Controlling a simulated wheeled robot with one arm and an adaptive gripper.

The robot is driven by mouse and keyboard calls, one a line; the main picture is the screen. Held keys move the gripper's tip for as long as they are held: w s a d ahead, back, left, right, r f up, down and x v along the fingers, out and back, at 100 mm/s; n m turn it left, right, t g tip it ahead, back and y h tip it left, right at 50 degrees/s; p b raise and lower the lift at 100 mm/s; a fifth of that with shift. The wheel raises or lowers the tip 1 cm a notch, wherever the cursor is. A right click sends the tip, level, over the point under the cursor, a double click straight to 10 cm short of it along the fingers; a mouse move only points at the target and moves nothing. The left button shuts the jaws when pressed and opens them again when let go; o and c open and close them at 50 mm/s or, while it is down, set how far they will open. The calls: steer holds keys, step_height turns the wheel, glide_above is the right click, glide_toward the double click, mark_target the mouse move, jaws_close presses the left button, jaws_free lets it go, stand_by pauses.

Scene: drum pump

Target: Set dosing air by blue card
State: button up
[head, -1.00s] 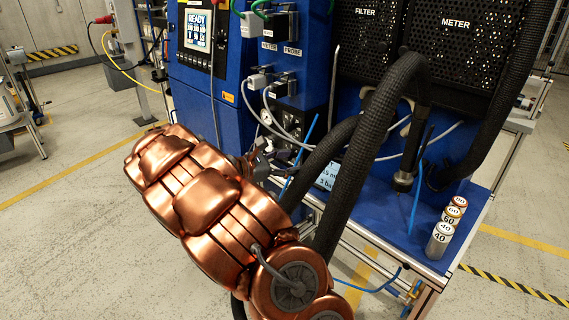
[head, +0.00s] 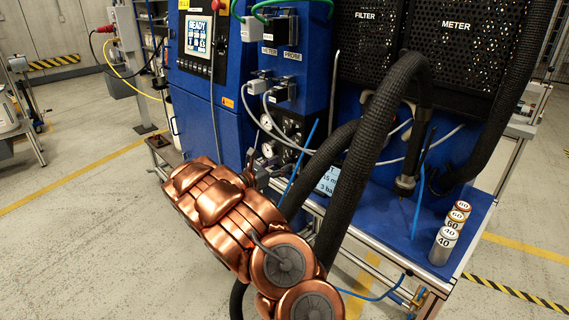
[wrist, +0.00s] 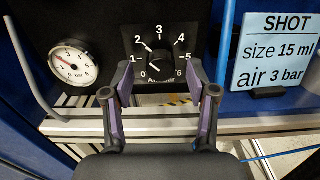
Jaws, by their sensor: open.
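The blue card (wrist: 273,50) reads "SHOT, size 15 ml, air 3 bar" in the wrist view; it also shows partly behind a hose in the head view (head: 328,181). The air dial (wrist: 160,45) has a black face with white numbers from 0 to 6 and a partly hidden "Air bar" label. A round pressure gauge (wrist: 74,62) with a red needle is left of the dial.
A thick black hose (head: 365,150) hangs right of my arm, in front of the card. Several numbered cylinders (head: 446,240) stand on the blue bench top (head: 405,225). An aluminium rail (wrist: 70,127) runs below the dial. A blue tube (wrist: 226,40) hangs between dial and card.

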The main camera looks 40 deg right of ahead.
steer(key=shift+d, duration=1.15)
steer(key=shift+c, duration=0.4)
jaws_close()
